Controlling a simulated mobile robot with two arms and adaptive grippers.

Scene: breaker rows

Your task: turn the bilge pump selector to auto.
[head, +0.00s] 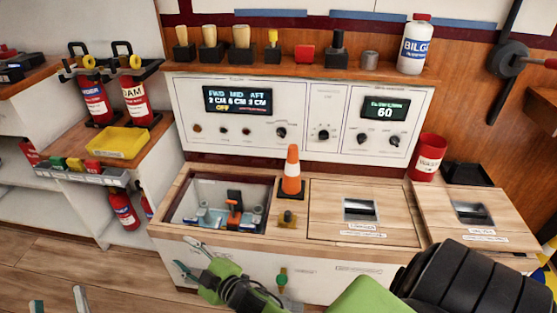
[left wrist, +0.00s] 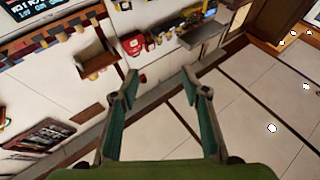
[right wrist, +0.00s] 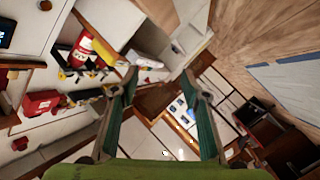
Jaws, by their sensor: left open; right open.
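A white control panel (head: 300,151) stands at the back below a wooden shelf. Its left display (head: 237,101) reads FWD, MID and AFT with cm values, and OFF in yellow. A black knob (head: 281,132) is at that section's lower right. Another black knob (head: 323,134) is in the middle section. The labels are too small to tell which is the bilge pump selector. My right gripper (head: 188,257) is open and empty in front of the counter, well below the panel. My left gripper (head: 58,302) is open and empty at the bottom left, only its fingertips showing.
An orange cone (head: 291,171) stands on the counter before the panel. A glass-topped bay (head: 215,203) is left of it. A red cup (head: 428,157) stands at right. Fire extinguishers (head: 134,97) and a yellow tray (head: 118,142) are at left. My black-and-green arm covers the lower right.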

